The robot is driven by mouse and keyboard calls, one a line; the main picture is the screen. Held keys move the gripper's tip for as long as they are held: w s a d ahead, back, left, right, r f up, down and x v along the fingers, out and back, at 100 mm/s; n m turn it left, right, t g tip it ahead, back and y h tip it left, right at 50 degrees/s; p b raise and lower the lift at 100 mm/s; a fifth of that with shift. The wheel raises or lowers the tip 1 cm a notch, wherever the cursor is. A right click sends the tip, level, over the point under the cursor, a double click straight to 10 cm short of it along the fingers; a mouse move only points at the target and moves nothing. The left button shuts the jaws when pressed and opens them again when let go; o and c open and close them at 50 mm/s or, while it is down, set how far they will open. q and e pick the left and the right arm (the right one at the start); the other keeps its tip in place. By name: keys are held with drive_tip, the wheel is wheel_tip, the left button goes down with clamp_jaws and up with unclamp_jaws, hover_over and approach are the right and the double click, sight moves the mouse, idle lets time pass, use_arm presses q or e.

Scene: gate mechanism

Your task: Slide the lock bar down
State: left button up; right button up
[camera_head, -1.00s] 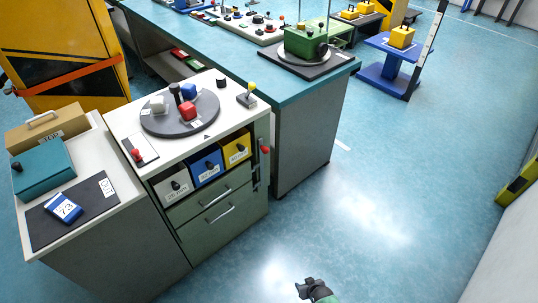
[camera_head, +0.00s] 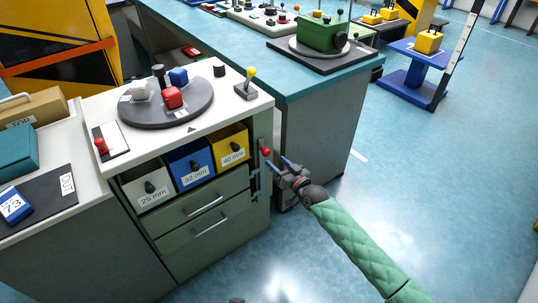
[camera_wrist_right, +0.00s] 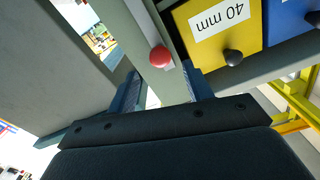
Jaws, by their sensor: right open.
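The lock bar (camera_head: 256,172) is an upright strip on the front right edge of the green cabinet, beside the drawers. Its red knob (camera_head: 266,152) sticks out near its upper part. My right gripper (camera_head: 280,165) is open, just right of the knob and a little lower in the head view. In the right wrist view the red knob (camera_wrist_right: 160,57) shows beyond and between the two spread fingers (camera_wrist_right: 163,88). The fingers do not appear closed on it. My left gripper is not clearly seen; a small dark bit at the head view's bottom edge cannot be identified.
Left of the bar are white, blue and yellow bins (camera_head: 232,146) with black knobs, above two drawers (camera_head: 208,205). A turntable (camera_head: 165,104) with coloured blocks and a yellow-topped lever (camera_head: 248,84) stand on top. A blue-topped bench (camera_head: 300,80) stands close behind.

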sight(266, 154)
drive_tip(key=x, duration=0.7)
drive_tip(key=shift+w+a+p, duration=0.1)
drive_tip(key=shift+a+p, duration=0.05)
drive_tip(key=shift+p, duration=0.2)
use_arm(q)
drive_tip(key=r, duration=0.3)
drive_tip(key=shift+s+a, duration=0.15)
drive_tip(key=shift+s, duration=0.1)
use_arm(e)
clamp_jaws()
drive_tip(key=shift+f, duration=0.3)
use_arm(q)
wheel_tip(266, 154, down, 12)
drive_tip(key=w+t+b, duration=0.1)
drive_tip(key=b, duration=0.2)
drive_tip(key=shift+d+f, duration=0.2)
drive_tip(key=shift+d, duration=0.25)
use_arm(e)
drive_tip(key=shift+f, duration=1.8)
